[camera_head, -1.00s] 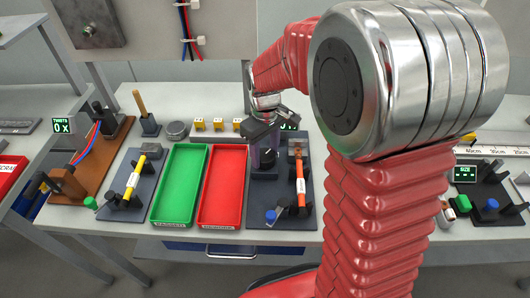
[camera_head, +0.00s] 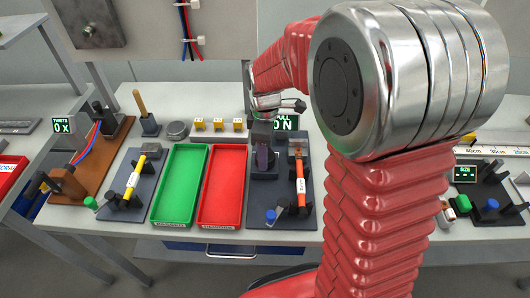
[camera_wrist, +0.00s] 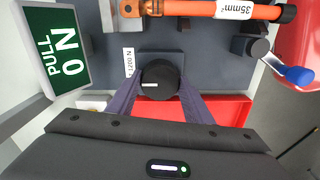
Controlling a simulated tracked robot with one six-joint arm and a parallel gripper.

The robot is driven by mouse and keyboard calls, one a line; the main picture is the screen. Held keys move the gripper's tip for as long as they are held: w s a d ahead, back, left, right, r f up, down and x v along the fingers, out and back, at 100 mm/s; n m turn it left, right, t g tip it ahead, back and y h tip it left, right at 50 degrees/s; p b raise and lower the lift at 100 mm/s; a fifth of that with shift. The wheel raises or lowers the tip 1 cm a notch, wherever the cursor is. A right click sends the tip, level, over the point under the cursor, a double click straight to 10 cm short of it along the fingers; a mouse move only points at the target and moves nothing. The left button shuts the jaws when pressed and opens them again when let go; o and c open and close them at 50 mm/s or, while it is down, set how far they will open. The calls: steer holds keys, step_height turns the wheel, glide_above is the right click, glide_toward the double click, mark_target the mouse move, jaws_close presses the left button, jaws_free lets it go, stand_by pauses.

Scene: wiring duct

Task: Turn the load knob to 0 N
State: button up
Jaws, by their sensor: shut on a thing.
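The load knob (camera_wrist: 163,71) is round and black, with a white pointer mark toward the left in the wrist view. A small label reading 1200 N (camera_wrist: 128,62) lies to its left. My gripper (camera_wrist: 159,80) is shut on the knob, with one purple finger on each side of it. In the head view my gripper (camera_head: 263,160) points down over the dark pull-test base (camera_head: 262,214) and hides the knob. The display (camera_wrist: 59,54) reads PULL 0 N; it also shows in the head view (camera_head: 287,123), partly covered.
An orange cable piece marked 35 mm² (camera_wrist: 222,9) lies in the fixture beside the knob. A blue-tipped lever (camera_wrist: 296,74) is close by. A red tray (camera_head: 222,185) and a green tray (camera_head: 181,185) stand left of the base.

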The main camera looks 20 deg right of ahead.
steer(key=shift+d, duration=0.1)
steer(key=o, duration=1)
steer(key=shift+o, duration=0.2)
steer(key=shift+r, duration=0.1)
step_height(320, 180, up, 14)
steer(key=shift+f, duration=0.2)
stand_by(0.4)
